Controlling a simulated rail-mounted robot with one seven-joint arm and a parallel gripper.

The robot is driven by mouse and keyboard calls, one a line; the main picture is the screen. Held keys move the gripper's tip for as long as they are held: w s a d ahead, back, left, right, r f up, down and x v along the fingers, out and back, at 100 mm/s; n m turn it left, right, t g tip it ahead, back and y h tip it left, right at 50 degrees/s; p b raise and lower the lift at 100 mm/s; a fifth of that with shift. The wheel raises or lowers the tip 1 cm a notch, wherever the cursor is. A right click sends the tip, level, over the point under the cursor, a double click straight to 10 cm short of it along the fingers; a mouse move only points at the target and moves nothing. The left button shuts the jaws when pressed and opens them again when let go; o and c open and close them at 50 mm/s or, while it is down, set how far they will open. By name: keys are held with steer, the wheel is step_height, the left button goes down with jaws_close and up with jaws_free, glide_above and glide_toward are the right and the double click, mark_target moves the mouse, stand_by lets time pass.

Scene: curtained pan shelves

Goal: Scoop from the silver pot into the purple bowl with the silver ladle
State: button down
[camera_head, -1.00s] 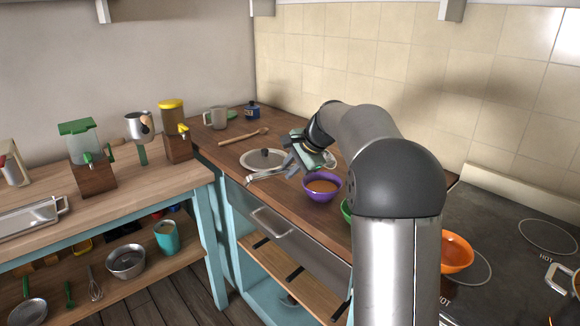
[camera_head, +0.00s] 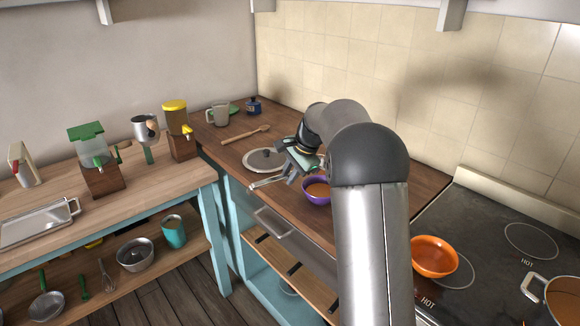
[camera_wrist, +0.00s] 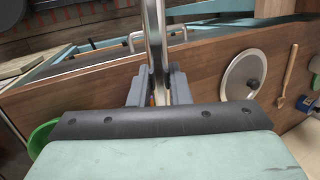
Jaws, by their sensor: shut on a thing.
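My gripper (camera_head: 294,174) is shut on the silver ladle (camera_head: 263,183) above the counter. The ladle's handle (camera_wrist: 155,45) stands between the fingers (camera_wrist: 158,92) in the wrist view; its scoop end cannot be made out. The purple bowl (camera_head: 316,195) stands on the wooden counter close to the right of my gripper, with brown-orange contents and partly covered by the gripper and arm. The silver pot (camera_head: 545,286) stands on the stove at the right edge, cut off by the frame, with orange contents.
An orange bowl (camera_head: 434,258) sits on the stove (camera_head: 480,240). A round lid (camera_head: 266,160) and a wooden spoon (camera_head: 246,134) lie behind my gripper on the counter. A green bowl (camera_wrist: 40,140) shows in the wrist view. A side table (camera_head: 150,190) with dispensers stands left.

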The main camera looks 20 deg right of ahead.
steer(key=shift+w+r+g+p, duration=0.1)
steer(key=shift+r+g+p, duration=0.4)
steer(key=shift+p, duration=1.15)
steer(key=shift+g+h+p, duration=0.3)
steer(key=shift+g+p, duration=0.1)
steer(key=shift+w+a+f+g, duration=0.1)
steer(key=shift+w+f+g, duration=0.1)
steer(key=shift+g, duration=0.2)
steer(key=shift+w+r+g+h, duration=0.15)
steer(key=shift+g+h, duration=0.25)
steer(key=shift+g, duration=0.3)
steer(key=shift+r, duration=0.15)
